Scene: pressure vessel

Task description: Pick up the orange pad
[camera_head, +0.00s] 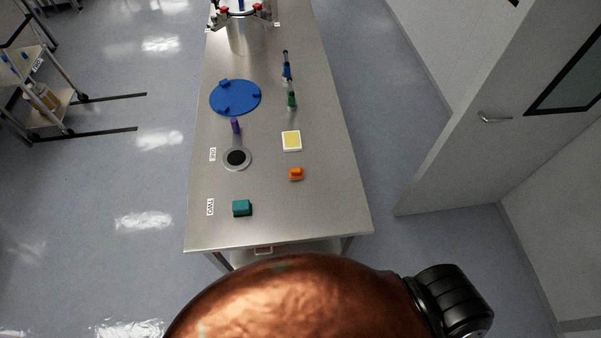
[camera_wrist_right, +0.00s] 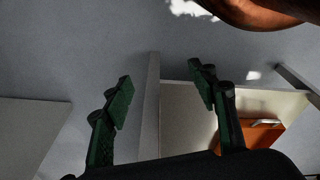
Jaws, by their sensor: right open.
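The orange pad (camera_head: 296,174) is a small orange block with a raised top. It lies on the steel table (camera_head: 330,215), right of the middle and toward the near end, in the head view. No gripper is near it in that view. My right gripper (camera_wrist_right: 163,85) shows in the right wrist view with its two green fingers wide apart and nothing between them. It faces the floor and pale panels, away from the table top. My left gripper is in neither view.
Around the pad are a yellow-topped white square (camera_head: 291,141), a teal block (camera_head: 242,208), a grey disc with a black centre (camera_head: 237,159) and a purple piece (camera_head: 235,126). Farther back are a blue disc (camera_head: 236,97), blue and green tools and a metal vessel (camera_head: 246,32). A door (camera_head: 500,110) stands right.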

